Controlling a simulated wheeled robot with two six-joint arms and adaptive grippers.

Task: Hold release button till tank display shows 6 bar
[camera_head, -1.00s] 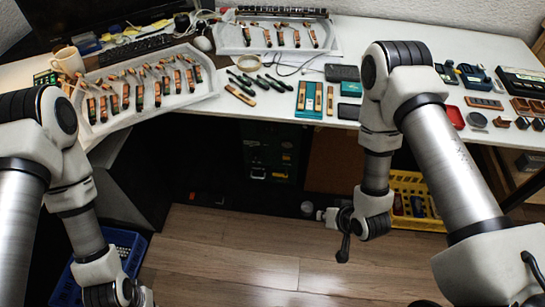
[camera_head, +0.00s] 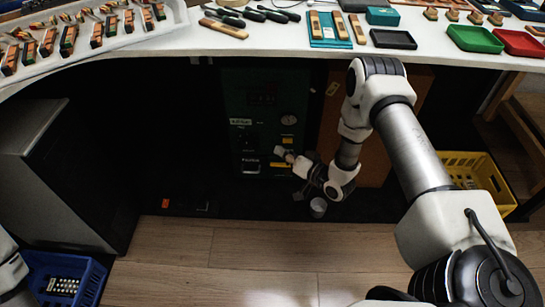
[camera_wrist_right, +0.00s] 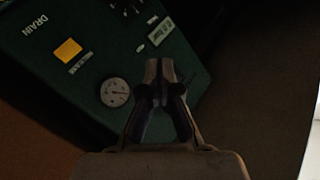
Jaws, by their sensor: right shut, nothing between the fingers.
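A dark green panel (camera_head: 235,95) stands in shadow under the table, with a dim reddish display (camera_head: 262,98), a round white gauge (camera_head: 289,120) and yellow parts (camera_head: 287,139). The display's reading is too dark to make out. My right gripper (camera_head: 287,154) is in front of the panel's lower right part. In the right wrist view, my shut, empty fingers (camera_wrist_right: 161,70) overlap the panel's edge, near the gauge (camera_wrist_right: 114,92). A yellow square (camera_wrist_right: 68,50) lies near the word DRAIN. I cannot tell whether the fingers touch the panel. My left gripper is outside the view.
The white tabletop (camera_head: 225,42) above carries trays and tools. A brown board (camera_head: 375,155) stands right of the panel, behind my right arm. A yellow crate (camera_head: 480,175) is at right, and a blue crate (camera_head: 88,285) at lower left. Open wooden floor (camera_head: 215,245) lies in front.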

